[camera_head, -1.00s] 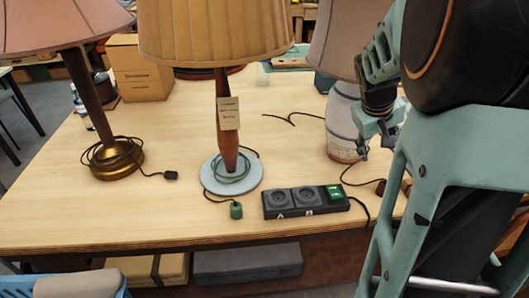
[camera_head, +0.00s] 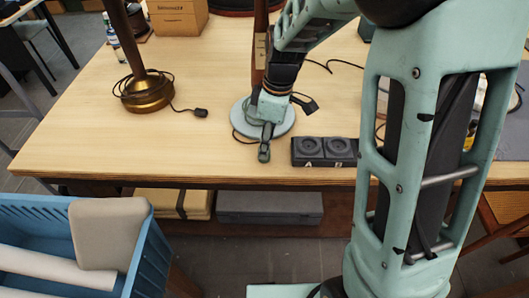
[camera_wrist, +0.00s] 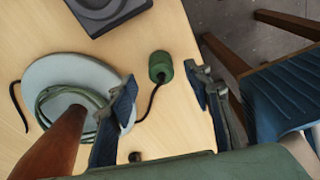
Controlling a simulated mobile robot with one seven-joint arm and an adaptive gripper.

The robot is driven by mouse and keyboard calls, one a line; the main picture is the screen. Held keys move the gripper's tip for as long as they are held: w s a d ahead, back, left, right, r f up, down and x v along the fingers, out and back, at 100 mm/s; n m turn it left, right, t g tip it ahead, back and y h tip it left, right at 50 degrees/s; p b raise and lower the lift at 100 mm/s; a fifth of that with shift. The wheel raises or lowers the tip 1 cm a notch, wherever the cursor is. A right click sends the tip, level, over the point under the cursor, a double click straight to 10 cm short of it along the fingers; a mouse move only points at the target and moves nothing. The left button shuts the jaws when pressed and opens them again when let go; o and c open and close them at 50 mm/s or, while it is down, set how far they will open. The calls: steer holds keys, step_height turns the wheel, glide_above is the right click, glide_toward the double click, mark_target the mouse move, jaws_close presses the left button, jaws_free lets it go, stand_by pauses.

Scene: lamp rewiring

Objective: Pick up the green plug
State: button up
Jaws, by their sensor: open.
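The green plug (camera_wrist: 160,66) stands on the wooden table in the wrist view, with a dark cord running from it toward the lamp base (camera_wrist: 58,71). My gripper (camera_wrist: 164,86) is open, its two fingers apart on either side of the plug's line, with nothing between them that I can see held. In the head view my gripper (camera_head: 265,152) hangs over the table by the pale round lamp base (camera_head: 284,119), left of the power strip (camera_head: 325,151). There it hides the plug.
A brass lamp base (camera_head: 147,95) with a coiled cord and a small black plug (camera_head: 201,113) stand to the left. The table's front edge is close to my gripper. A blue crate (camera_head: 150,240) is below at the left.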

steer(key=f, duration=0.4)
steer(key=shift+a+f, duration=0.15)
steer(key=shift+a, duration=0.15)
steer(key=shift+c, duration=0.4)
steer(key=c, duration=1.2)
steer(key=shift+o, duration=0.2)
